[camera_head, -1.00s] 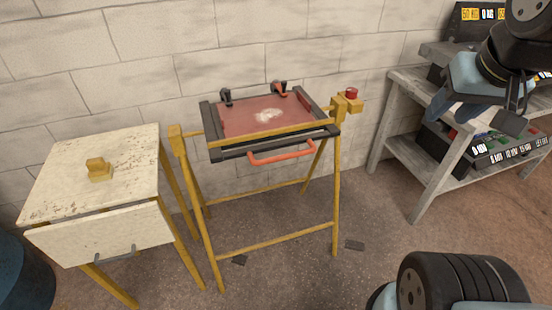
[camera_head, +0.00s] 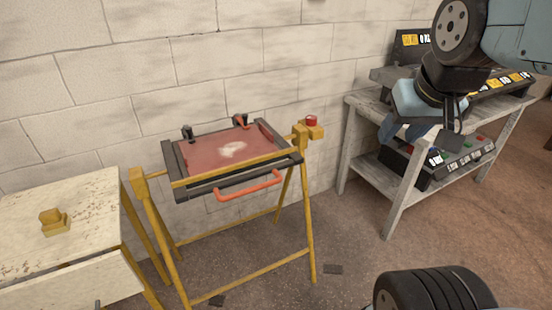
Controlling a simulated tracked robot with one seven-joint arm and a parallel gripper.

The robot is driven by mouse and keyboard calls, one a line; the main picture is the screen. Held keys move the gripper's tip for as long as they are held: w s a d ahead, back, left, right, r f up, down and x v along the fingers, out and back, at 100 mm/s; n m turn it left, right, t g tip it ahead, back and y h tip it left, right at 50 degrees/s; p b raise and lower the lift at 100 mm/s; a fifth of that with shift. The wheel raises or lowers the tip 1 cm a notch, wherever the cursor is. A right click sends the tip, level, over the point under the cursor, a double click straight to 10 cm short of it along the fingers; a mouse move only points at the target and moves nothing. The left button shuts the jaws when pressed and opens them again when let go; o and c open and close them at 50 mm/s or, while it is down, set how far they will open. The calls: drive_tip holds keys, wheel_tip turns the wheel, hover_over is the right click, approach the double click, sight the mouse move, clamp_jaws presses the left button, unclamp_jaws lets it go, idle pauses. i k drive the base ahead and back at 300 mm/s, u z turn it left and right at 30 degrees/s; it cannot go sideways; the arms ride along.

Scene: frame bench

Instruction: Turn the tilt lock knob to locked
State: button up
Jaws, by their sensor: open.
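A yellow frame stand (camera_head: 243,282) holds a tilting tray with a dark rim and a reddish bed (camera_head: 205,154), which has a pale patch on it. An orange-red bar handle (camera_head: 248,190) runs along the tray's front. A red knob (camera_head: 311,120) sits on a yellow block at the stand's right top corner; its lock setting is too small to read. My gripper (camera_head: 422,130) hangs at the upper right, well to the right of the knob and apart from it. It is open and empty.
A worn cream table (camera_head: 88,207) with a yellow block (camera_head: 53,222) stands at the left. A grey shelf bench (camera_head: 362,103) with dark labelled boxes (camera_head: 440,158) stands behind my gripper. Dark flat scraps (camera_head: 333,268) lie on the floor. A block wall is close behind the stand.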

sight(310, 120)
drive_tip(key=z, duration=1)
drive_tip(key=i, duration=0.35)
drive_tip(key=u, duration=0.2)
